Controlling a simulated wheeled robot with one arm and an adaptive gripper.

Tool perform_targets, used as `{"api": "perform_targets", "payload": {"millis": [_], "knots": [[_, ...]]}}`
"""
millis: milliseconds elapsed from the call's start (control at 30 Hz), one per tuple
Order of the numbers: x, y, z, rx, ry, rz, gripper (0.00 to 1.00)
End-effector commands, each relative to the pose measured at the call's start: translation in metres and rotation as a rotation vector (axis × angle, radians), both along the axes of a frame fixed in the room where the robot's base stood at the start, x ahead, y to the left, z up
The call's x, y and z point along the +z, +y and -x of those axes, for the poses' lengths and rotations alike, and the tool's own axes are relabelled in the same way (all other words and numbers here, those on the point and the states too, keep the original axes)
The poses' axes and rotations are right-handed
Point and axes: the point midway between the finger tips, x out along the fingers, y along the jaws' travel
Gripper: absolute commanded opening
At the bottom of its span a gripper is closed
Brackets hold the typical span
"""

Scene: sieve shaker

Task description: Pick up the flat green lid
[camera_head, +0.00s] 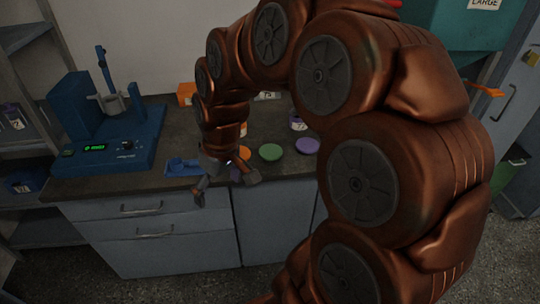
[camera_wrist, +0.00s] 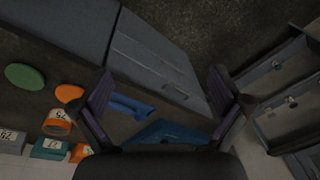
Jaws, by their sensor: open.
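The flat green lid (camera_head: 271,152) lies on the dark countertop, between an orange lid (camera_head: 243,153) and a purple lid (camera_head: 307,145). In the wrist view the green lid (camera_wrist: 25,77) is at the far left, well outside the jaws. My gripper (camera_head: 226,190) is open and empty, in front of the counter's front edge and to the left of the green lid. In the wrist view my gripper (camera_wrist: 166,95) shows its two purple-padded fingers spread wide apart.
A blue sieve shaker (camera_head: 105,140) stands at the left of the counter. A blue scoop-like tool (camera_head: 184,167) lies near the front edge. Labelled containers (camera_wrist: 58,123) stand behind the lids. Grey drawers (camera_head: 140,225) are below; a shelf (camera_head: 20,150) is at far left.

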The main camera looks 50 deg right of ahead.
Motion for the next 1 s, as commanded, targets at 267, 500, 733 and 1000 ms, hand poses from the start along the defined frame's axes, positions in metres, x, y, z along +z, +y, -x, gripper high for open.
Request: {"api": "perform_targets", "payload": {"millis": [267,500,733,1000], "knots": [[-0.032,-0.119,-0.077,-0.055,-0.171,-0.006,1.00],[-0.062,-0.236,-0.095,-0.131,-0.284,0.052,1.00],[-0.079,-0.293,-0.089,-0.167,-0.320,0.091,1.00],[-0.097,-0.299,-0.096,-0.171,-0.323,0.096,1.00]]}}
